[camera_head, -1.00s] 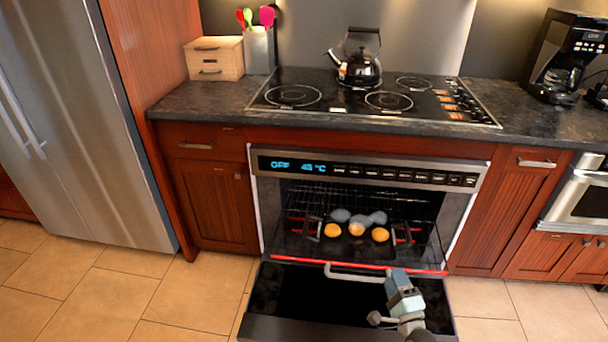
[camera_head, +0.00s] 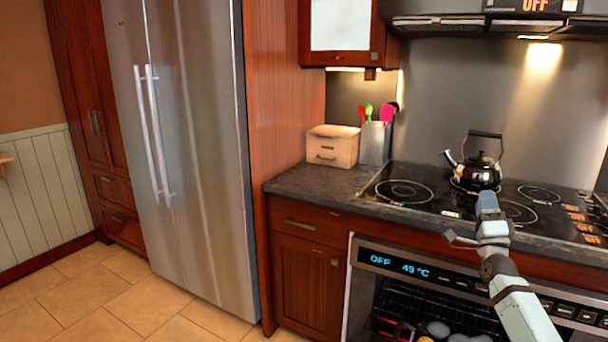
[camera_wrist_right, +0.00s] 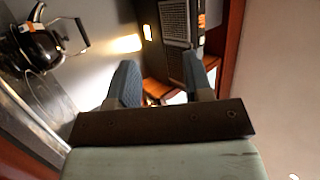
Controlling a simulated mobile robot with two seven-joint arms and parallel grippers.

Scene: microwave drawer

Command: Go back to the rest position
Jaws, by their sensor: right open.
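My right gripper (camera_head: 488,205) is raised in front of the cooktop in the head view, above the oven. Its two blue fingers are apart with nothing between them in the right wrist view (camera_wrist_right: 162,85). The oven (camera_head: 440,272) shows its display reading OFF and 49 °C. Its front is open, and a rack with grey and yellow round items (camera_head: 440,328) shows inside at the bottom edge. The oven door is out of the frame. My left gripper is not in view.
A black kettle (camera_head: 480,172) stands on the cooktop (camera_head: 425,192), behind my right gripper. A wooden box (camera_head: 332,148) and a utensil holder (camera_head: 375,143) stand on the counter. A steel fridge (camera_head: 195,150) is at left. The tiled floor (camera_head: 120,300) at lower left is clear.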

